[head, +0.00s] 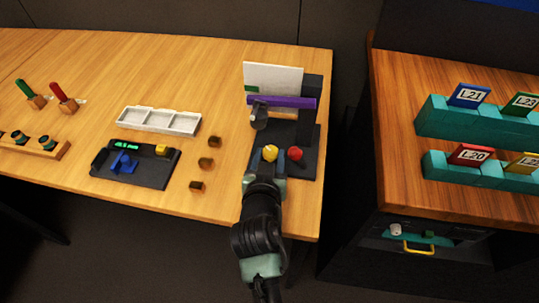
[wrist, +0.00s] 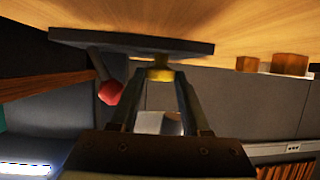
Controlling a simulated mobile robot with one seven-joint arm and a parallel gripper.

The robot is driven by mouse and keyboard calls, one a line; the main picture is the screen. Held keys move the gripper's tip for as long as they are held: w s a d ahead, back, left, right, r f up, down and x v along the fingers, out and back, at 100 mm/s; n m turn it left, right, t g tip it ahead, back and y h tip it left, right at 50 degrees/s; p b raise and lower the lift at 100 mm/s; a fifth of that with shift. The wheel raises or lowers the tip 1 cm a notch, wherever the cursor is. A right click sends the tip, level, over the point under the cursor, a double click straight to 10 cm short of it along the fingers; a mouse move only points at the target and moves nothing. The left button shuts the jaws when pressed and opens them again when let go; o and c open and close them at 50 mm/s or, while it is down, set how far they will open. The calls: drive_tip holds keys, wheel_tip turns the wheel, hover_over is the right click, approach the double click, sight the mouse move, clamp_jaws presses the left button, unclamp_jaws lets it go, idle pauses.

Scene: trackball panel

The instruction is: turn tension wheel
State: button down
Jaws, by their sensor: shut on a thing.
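My gripper (head: 268,158) is at the front of a dark panel stand (head: 309,168) near the table's right end. It is shut on a yellow knob (head: 270,152), which may be the tension wheel; I see no label on it. In the wrist view the yellow knob (wrist: 160,74) sits between the fingertips of my gripper (wrist: 160,78), against the edge of the dark plate (wrist: 110,40). A red knob (head: 295,154) stands just right of it and shows left of the fingers in the wrist view (wrist: 109,92). The fingers partly hide the yellow knob.
The stand carries a purple bar (head: 290,103), a white board (head: 268,77) and a grey cylinder (head: 258,115). Several small brown blocks (head: 206,163) lie to its left, then a dark tray (head: 150,175) and a white divided tray (head: 159,121). A second table (head: 400,90) stands right, across a gap.

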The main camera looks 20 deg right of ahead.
drive_tip(key=shift+f, duration=0.1)
drive_tip(key=h+b, duration=0.1)
drive_tip(key=m+g+b, duration=0.1)
drive_tip(key=b, duration=0.1)
drive_tip(key=m+h+b, duration=0.1)
drive_tip(key=shift+w+a+f+g+h, duration=0.2)
drive_tip(key=shift+w+a+g+h, duration=0.05)
drive_tip(key=shift+g+h, duration=0.05)
drive_tip(key=m+g+h+b, duration=0.1)
drive_tip(key=m+g+b, duration=0.1)
drive_tip(key=m+g+h+b, duration=0.2)
drive_tip(key=b, duration=0.1)
drive_tip(key=shift+w+a+r+m, duration=0.2)
drive_tip(key=shift+m, duration=0.2)
drive_tip(key=shift+g, duration=0.3)
drive_tip(key=c, duration=0.7)
unclamp_jaws()
drive_tip(key=shift+r, duration=0.1)
drive_tip(key=p+v, duration=0.1)
drive_tip(key=v, duration=1.2)
